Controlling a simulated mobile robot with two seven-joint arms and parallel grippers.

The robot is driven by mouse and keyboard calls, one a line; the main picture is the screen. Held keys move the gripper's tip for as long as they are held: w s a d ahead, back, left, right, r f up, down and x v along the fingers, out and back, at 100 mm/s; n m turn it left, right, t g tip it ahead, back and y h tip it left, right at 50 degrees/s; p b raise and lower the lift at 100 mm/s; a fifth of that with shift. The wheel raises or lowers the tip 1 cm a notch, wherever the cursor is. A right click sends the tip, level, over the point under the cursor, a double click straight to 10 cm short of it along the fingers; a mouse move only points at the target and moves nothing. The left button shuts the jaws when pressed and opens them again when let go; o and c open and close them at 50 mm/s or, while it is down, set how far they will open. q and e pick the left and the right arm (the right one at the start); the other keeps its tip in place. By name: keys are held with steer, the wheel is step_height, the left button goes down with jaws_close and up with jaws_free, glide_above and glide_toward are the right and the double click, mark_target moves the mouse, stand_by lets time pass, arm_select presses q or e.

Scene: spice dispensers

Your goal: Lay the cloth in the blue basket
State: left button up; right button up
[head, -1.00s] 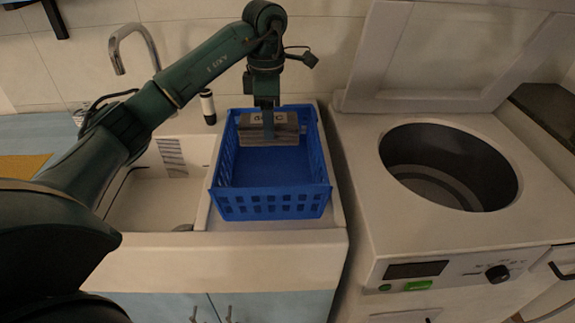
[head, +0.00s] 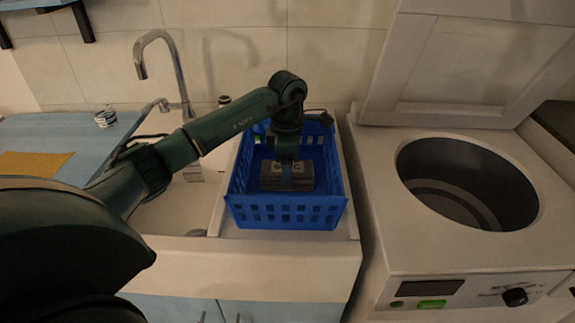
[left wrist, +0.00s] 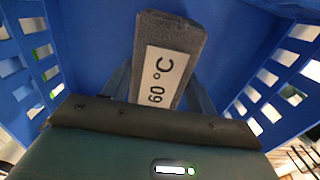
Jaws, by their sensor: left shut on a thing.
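The cloth (head: 302,182) is a grey folded block with a white "60 °C" label. It is inside the blue basket (head: 287,217), low between the walls. In the left wrist view the cloth (left wrist: 172,60) stands out in front of the gripper with blue basket walls on both sides. My left gripper (head: 288,180) reaches down into the basket and is shut on the cloth. It hides part of the cloth in the head view. Whether the cloth touches the basket floor cannot be told. My right gripper is not in view.
The basket stands on the counter beside the sink (head: 170,215). A tall faucet (head: 178,70) rises behind the sink. At right is a top-loading washer (head: 385,240) with its lid (head: 450,75) up. A yellow cloth (head: 33,165) lies on the blue worktop at left.

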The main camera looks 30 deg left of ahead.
arm_select(q)
steer(key=shift+f, duration=0.2)
steer(key=o, duration=1.1)
steer(key=shift+r, duration=0.1)
steer(key=shift+r, duration=0.65)
step_height(320, 180, up, 11)
